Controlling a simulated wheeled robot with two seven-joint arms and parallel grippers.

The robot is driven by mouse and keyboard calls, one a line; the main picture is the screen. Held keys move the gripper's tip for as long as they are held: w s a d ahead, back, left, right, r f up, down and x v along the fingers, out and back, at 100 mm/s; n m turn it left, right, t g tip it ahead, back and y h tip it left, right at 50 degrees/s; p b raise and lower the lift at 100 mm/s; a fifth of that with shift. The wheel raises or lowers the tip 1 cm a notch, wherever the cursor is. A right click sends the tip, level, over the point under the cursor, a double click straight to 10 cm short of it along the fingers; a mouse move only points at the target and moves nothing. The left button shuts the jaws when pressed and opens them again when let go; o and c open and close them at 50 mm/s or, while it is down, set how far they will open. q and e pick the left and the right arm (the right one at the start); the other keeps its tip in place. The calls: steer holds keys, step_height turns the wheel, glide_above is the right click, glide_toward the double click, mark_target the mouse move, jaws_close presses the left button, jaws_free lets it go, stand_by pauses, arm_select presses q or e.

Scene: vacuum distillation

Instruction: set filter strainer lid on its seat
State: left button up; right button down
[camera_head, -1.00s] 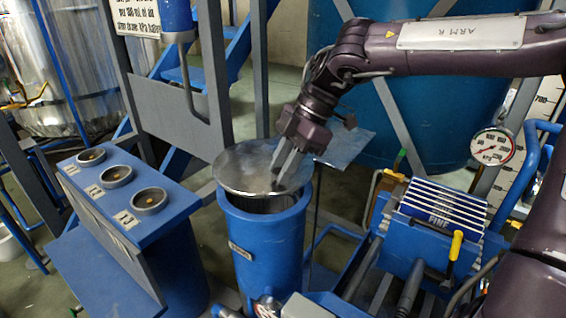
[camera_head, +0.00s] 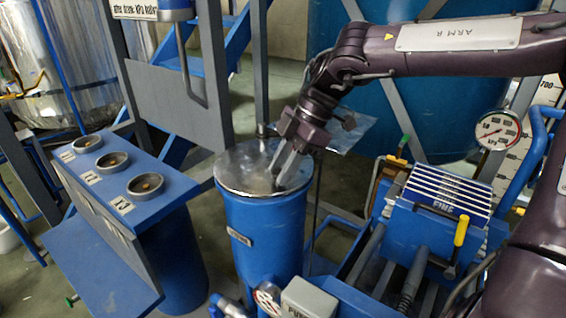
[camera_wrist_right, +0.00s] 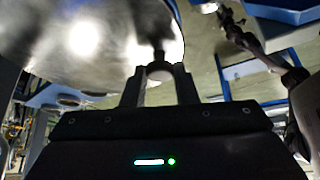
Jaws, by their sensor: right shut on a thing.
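The filter strainer lid (camera_head: 240,170) is a shiny round metal disc, lying about level over the top of the blue strainer body (camera_head: 265,235). No gap shows between the lid and the rim from this angle, but I cannot tell whether it is fully in contact. My right gripper (camera_head: 279,168) reaches down over the lid's right half and is shut on its knob. In the right wrist view, the fingers (camera_wrist_right: 160,82) close around the small knob (camera_wrist_right: 158,62), and the lid's underside or face (camera_wrist_right: 95,40) fills the upper left. My left gripper is not in view.
A blue stand (camera_head: 165,205) with several round cups is to the left. A blue unit with a striped "FINE" block (camera_head: 450,192) and a yellow-handled lever is to the right. A pressure gauge (camera_head: 497,130) stands beyond it. A grey box (camera_head: 308,299) sits in front.

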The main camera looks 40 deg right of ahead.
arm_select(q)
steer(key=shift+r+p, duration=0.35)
arm_select(e)
steer(key=shift+r, duration=0.25)
stand_by(0.3)
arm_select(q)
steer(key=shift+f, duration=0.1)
arm_select(e)
steer(key=shift+f, duration=0.4)
stand_by(0.5)
steer(key=shift+f, duration=0.15)
stand_by(0.7)
steer(key=c, duration=1.1)
jaws_free()
steer(key=shift+o, duration=0.2)
steer(key=shift+d+r, duration=0.2)
steer(key=shift+r, duration=0.2)
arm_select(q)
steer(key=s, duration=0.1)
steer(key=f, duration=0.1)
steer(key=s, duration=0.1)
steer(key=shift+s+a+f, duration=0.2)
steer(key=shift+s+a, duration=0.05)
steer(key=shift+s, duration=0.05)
arm_select(e)
steer(key=v, duration=0.7)
steer(key=shift+f, duration=0.1)
